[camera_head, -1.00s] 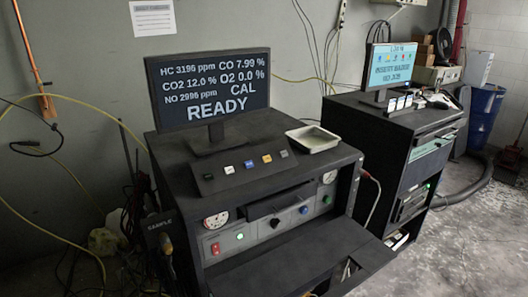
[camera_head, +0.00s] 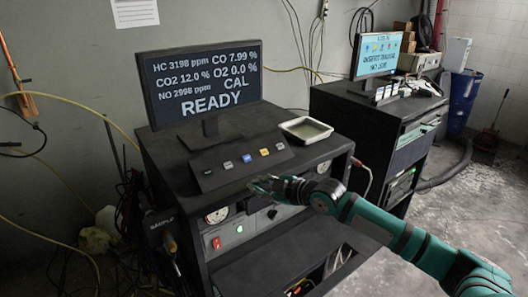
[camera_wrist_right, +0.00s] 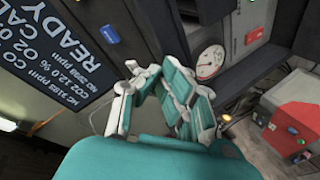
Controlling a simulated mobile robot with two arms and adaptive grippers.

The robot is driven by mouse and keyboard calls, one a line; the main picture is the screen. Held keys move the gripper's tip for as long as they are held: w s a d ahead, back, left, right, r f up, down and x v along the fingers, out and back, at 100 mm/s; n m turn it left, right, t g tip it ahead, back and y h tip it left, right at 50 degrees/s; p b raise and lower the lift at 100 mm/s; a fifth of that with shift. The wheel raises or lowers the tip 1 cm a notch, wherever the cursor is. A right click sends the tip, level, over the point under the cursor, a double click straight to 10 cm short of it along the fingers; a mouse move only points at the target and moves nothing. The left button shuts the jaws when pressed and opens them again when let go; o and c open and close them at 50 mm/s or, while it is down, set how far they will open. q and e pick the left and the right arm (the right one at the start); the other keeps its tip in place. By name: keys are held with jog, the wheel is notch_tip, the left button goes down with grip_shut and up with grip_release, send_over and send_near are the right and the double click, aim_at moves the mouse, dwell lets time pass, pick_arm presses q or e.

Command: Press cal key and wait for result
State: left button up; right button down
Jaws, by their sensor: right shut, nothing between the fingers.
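The analyzer's monitor (camera_head: 200,85) reads HC 3198 ppm, CO 7.99 %, CO2 12.0 %, O2 0.0 %, NO 2998 ppm, CAL and READY. It also shows sideways in the wrist view (camera_wrist_right: 55,55). Below it a dark sloped key panel (camera_head: 240,166) carries a row of small keys, among them a blue key (camera_head: 247,158) and a yellow key (camera_head: 264,152). Their labels are too small to read. My right gripper (camera_head: 256,184) is shut and empty, just in front of the panel near the cabinet's front edge, apart from the keys. My left gripper is not in view.
A shallow tray (camera_head: 306,130) sits on the cabinet top, right of the key panel. The cabinet front (camera_head: 235,228) has gauges, knobs and a red switch under my right arm. A second dark cabinet (camera_head: 380,125) with a lit monitor (camera_head: 380,52) stands behind right.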

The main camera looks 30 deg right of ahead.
aim_at(264, 152)
jog(key=w+d+r+t+h, duration=0.1)
jog(key=w+d+r+t, duration=0.2)
jog(key=d+r, duration=0.6)
notch_tip(264, 152, up, 3)
jog(key=shift+w+r, duration=0.1)
jog(key=shift+w, duration=0.05)
jog(key=w+f+b, duration=0.1)
jog(key=f+b, duration=0.1)
jog(key=w+f+b, duration=0.4)
jog(key=shift+a+f, duration=0.15)
jog(key=shift+w+f+b, duration=0.3)
jog(key=shift+w+b, duration=0.05)
jog(key=shift+b, duration=0.35)
dwell(0.7)
jog(key=shift+w+a+f+b, duration=0.1)
jog(key=shift+w+f+b, duration=0.2)
jog(key=shift+b, duration=0.45)
